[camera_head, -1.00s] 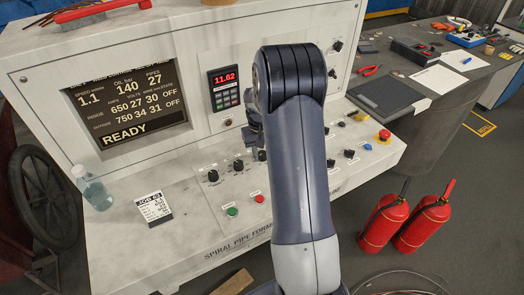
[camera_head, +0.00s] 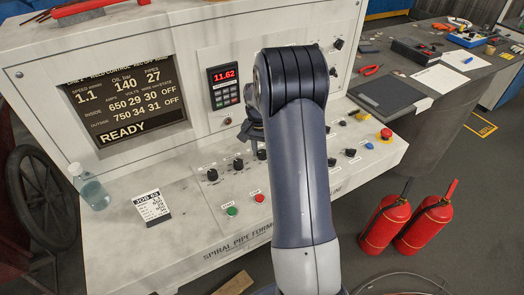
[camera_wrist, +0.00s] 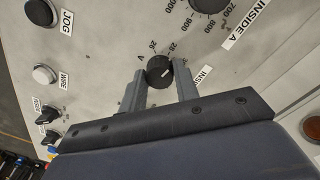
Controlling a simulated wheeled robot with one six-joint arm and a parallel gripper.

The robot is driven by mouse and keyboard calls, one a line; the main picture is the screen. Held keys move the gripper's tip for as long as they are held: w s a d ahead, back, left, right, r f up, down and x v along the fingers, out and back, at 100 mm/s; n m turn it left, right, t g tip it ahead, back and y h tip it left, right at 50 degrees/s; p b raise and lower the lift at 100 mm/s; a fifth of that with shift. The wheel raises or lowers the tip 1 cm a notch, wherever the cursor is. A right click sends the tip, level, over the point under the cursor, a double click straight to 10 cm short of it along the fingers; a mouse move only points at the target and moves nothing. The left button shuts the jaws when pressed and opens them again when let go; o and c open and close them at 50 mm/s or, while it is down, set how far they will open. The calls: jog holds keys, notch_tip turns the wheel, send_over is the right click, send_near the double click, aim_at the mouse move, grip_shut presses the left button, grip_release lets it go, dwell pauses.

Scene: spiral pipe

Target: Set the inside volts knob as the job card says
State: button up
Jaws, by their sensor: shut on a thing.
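In the wrist view a small black knob (camera_wrist: 160,72) with a white pointer mark and a printed V scale sits between my fingers. Its label beside it begins "INSI" and is cut off by a finger. My gripper (camera_wrist: 159,80) is shut on this knob. In the head view my arm hides most of the gripper (camera_head: 252,132) and the knob. The screen (camera_head: 125,100) reads inside 650 amps, 29 volts, 30, OFF, and READY. The job card (camera_head: 152,207), headed JOB 63, lies on the console at left; its smaller lines are too small to read.
A larger INSIDE A knob (camera_wrist: 208,3) is close to the right finger. Other black knobs (camera_head: 212,175) and green (camera_head: 232,211) and red (camera_head: 259,198) buttons are on the panel. A bottle (camera_head: 92,190) stands at left. A red stop button (camera_head: 386,134) is at right.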

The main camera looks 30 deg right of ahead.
aim_at(260, 151)
jog(key=shift+m, duration=0.9)
jog(key=o, duration=1)
jog(key=shift+c, duration=0.2)
notch_tip(260, 151, up, 11)
jog(key=b, duration=0.1)
jog(key=shift+w+a, duration=0.2)
jog(key=shift+w, duration=0.05)
jog(key=shift+f, duration=0.2)
jog(key=f, duration=1)
jog(key=shift+s+d+f+p, duration=0.2)
jog(key=shift+s+p, duration=0.05)
jog(key=shift+p, duration=0.15)
jog(key=shift+f, duration=0.1)
